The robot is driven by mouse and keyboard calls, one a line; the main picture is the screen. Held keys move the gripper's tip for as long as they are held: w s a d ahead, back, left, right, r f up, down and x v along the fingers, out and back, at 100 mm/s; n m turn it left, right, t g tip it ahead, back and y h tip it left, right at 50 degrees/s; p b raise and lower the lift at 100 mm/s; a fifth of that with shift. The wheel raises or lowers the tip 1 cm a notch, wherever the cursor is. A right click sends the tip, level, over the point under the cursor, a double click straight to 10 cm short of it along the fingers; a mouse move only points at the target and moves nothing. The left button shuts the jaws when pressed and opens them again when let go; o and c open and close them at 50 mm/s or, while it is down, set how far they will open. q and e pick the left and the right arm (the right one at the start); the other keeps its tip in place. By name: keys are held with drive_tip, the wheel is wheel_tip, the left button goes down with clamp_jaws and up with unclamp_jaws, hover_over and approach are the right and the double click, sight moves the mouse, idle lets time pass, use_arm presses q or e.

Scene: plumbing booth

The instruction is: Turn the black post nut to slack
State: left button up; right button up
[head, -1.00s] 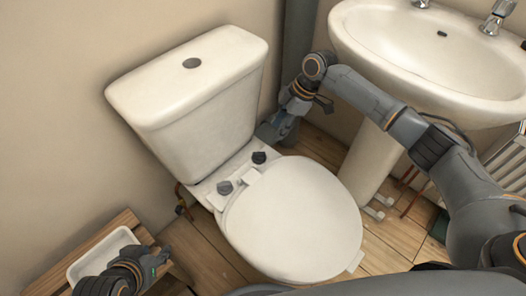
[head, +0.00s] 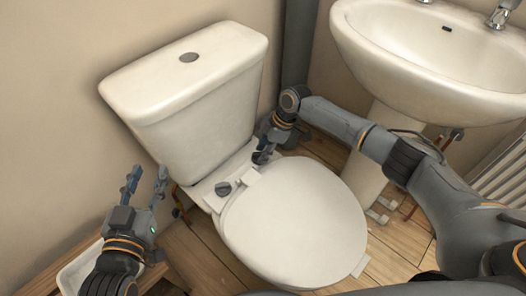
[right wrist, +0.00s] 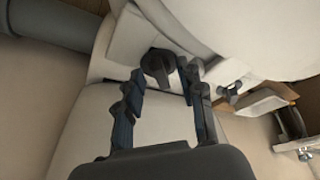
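The black post nut (right wrist: 158,63) is on the white hinge strip behind the toilet seat. In the right wrist view it stands just ahead of and between the fingertips of my right gripper (right wrist: 166,73), which are apart on either side; contact cannot be told. In the head view my right gripper (head: 262,154) is pointed down at that spot and largely hides the nut. A second, dark grey post nut (head: 223,188) sits to the left on the strip. My left gripper (head: 146,178) is open and empty, fingers up, left of the toilet.
The closed seat lid (head: 295,220) lies in front of the nuts and the cistern (head: 190,100) rises behind them. A washbasin (head: 430,60) stands to the right. A white tray (head: 72,278) rests on a wooden stand at lower left.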

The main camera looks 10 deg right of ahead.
use_arm(q)
drive_tip(key=shift+r, duration=0.1)
use_arm(e)
drive_tip(key=shift+f, duration=0.1)
clamp_jaws()
drive_tip(key=shift+f+n+g+b, duration=0.1)
drive_tip(key=shift+n+g+b, duration=0.4)
drive_tip(key=shift+n, duration=0.3)
unclamp_jaws()
use_arm(q)
drive_tip(key=r+t, duration=0.2)
drive_tip(key=r, duration=0.1)
drive_tip(key=r+t+h, duration=0.1)
drive_tip(key=shift+w+d+r, duration=0.1)
drive_tip(key=shift+d+r, duration=0.3)
use_arm(e)
drive_tip(key=shift+w, duration=0.1)
